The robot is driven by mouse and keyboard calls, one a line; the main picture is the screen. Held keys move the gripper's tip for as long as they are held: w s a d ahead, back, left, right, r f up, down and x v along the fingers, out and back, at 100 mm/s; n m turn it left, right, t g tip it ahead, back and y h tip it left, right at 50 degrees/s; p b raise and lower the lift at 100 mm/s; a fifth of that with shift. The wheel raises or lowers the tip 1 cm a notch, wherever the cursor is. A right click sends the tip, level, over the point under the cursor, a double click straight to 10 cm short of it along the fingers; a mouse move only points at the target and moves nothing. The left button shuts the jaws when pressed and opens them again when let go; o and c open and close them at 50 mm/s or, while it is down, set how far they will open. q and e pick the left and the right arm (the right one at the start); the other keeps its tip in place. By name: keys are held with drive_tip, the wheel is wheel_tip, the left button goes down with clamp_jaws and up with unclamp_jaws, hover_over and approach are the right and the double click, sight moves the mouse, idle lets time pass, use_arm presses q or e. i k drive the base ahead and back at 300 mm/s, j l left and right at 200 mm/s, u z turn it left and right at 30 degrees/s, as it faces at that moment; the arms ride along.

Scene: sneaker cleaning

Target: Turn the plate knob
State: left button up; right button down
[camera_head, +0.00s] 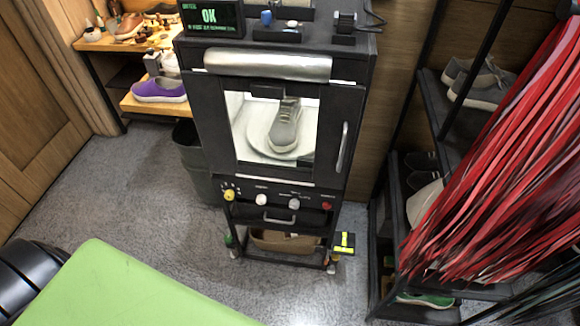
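A tall black cleaning cabinet (215,150) stands in the middle, with its windowed door shut. Behind the lit window a grey sneaker (285,128) sits on a round white plate (257,133). Neither of my grippers is in view.
A green flat surface (130,290) fills the lower left. Red hanging strips (500,160) and a dark shoe rack (430,100) stand at the right. A purple shoe (160,90) sits on shelving at the back left. The grey floor before the cabinet looks mostly clear.

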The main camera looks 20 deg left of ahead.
sight(261, 199)
drive_tip(key=u, duration=1)
